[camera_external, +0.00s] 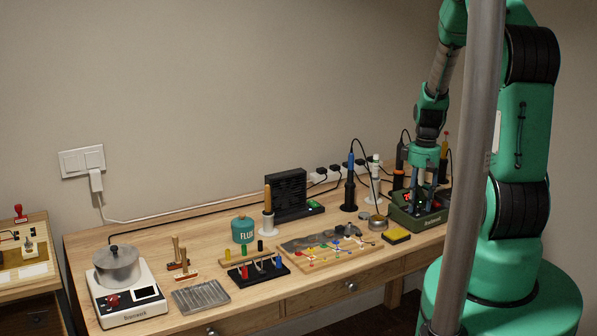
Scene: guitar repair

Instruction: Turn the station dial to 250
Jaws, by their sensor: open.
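A dark green station box (416,220) stands at the right end of the wooden workbench. A small red lit spot (408,197) shows at its upper left. My gripper (425,203) points down over the top of this box, with its fingers open and nothing seen between them. The fingertips are close to the box's top; I cannot tell whether they touch it. The dial and its setting cannot be made out; the fingers cover part of the top.
A yellow sponge (396,236) and a round tin (378,223) lie left of the station. Corded irons, including a blue-handled one (350,175), stand behind. A black fan box (285,195), a flux jar (243,230) and a pot (116,268) are farther left.

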